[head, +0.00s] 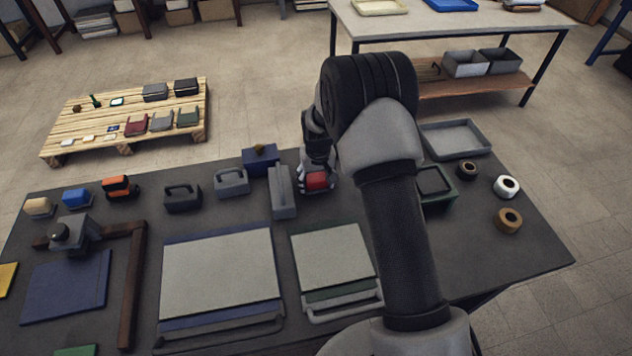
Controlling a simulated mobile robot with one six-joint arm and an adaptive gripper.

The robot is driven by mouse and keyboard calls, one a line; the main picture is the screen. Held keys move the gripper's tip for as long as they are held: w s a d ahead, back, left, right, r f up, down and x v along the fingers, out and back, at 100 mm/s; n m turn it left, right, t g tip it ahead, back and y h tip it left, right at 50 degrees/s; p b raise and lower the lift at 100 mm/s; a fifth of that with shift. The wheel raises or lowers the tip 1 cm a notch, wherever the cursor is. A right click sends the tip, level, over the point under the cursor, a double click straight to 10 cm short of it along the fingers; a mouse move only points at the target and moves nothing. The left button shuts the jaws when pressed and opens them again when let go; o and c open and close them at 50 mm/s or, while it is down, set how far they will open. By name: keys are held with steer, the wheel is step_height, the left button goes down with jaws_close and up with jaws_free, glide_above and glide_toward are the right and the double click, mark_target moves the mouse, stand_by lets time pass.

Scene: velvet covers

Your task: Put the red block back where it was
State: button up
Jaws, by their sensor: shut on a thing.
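The red block (317,181) shows at the far side of the dark table, right of a long grey box. My gripper (317,184) is shut on the red block and points down at the table. The fingers hide part of the block. I cannot tell whether the block touches the table or is held just above it.
The long grey box (282,192) stands close on the left of my gripper. A blue box (261,161) is behind it. Grey covers (220,272) lie in front. A grey tray (455,138) and tape rolls (506,186) are at the right. My arm hides part of the table.

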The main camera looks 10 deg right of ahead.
steer(key=shift+f, duration=0.1)
steer(key=o, duration=1)
